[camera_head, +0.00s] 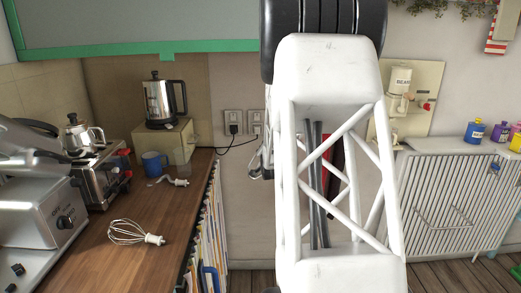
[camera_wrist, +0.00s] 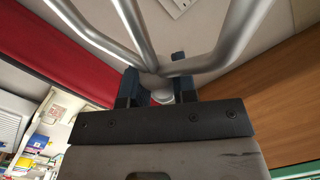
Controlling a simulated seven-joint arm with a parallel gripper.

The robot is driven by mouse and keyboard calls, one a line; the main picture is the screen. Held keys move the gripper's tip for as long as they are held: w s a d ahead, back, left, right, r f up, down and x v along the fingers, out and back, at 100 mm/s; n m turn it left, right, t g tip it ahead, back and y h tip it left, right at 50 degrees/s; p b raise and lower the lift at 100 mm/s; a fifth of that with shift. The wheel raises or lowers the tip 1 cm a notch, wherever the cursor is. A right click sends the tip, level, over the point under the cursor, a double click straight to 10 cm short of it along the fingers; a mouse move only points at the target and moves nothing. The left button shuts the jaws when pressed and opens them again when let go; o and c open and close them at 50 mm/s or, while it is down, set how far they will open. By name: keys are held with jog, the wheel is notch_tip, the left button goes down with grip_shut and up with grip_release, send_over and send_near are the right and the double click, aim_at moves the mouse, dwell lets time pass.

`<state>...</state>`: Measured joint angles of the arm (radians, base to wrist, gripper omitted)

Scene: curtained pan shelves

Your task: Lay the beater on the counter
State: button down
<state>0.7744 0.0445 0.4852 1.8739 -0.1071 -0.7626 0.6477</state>
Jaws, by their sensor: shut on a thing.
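In the wrist view my gripper (camera_wrist: 158,88) is shut on the beater (camera_wrist: 148,45). The beater's thick silver bars spread upward from between the fingers, and its pale stem end sits between them. In the head view my white arm hides most of the gripper and beater; a small silver part shows at the arm's left edge, right of the counter. The wooden counter (camera_head: 100,262) is at the left of the head view. A wire whisk (camera_head: 130,232) and a small hook attachment (camera_head: 170,182) with white ends lie on it.
A kettle (camera_head: 163,100) stands on a box at the back of the counter, with a blue mug (camera_head: 154,163) in front. A toaster (camera_head: 102,173) and a steel appliance (camera_head: 45,215) line the left. Bare wood surrounds the whisk. Books (camera_head: 205,245) stand below the counter's right edge.

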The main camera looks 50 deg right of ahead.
jog(key=shift+d+f+y, duration=0.25)
jog(key=shift+d+y, duration=0.05)
jog(key=shift+d, duration=0.3)
jog(key=w+a+f+n+g+y, duration=0.1)
jog(key=w+a+g+y, duration=0.1)
jog(key=w+a, duration=0.4)
jog(key=w+a+f+n+g+y, duration=0.1)
jog(key=w+a+g+y, duration=0.1)
jog(key=w+a, duration=0.4)
jog(key=w+a+f+n+g+y, duration=0.1)
jog(key=w+a+g+y, duration=0.1)
jog(key=w+a, duration=0.5)
jog(key=shift+a+f+n+y, duration=0.1)
jog(key=shift+a+n+y, duration=0.15)
jog(key=shift+a, duration=1.4)
jog(key=shift+a+f+n+y, duration=0.15)
jog(key=shift+a+y, duration=0.1)
jog(key=shift+a, duration=1.4)
jog(key=w+a+r+n+g+y, duration=0.1)
jog(key=a+g, duration=0.3)
jog(key=a, duration=1)
jog(key=shift+w+n+y, duration=0.3)
jog(key=shift+w+y, duration=0.1)
jog(key=shift+w, duration=0.25)
jog(key=shift+a+r, duration=0.1)
jog(key=shift+f, duration=0.2)
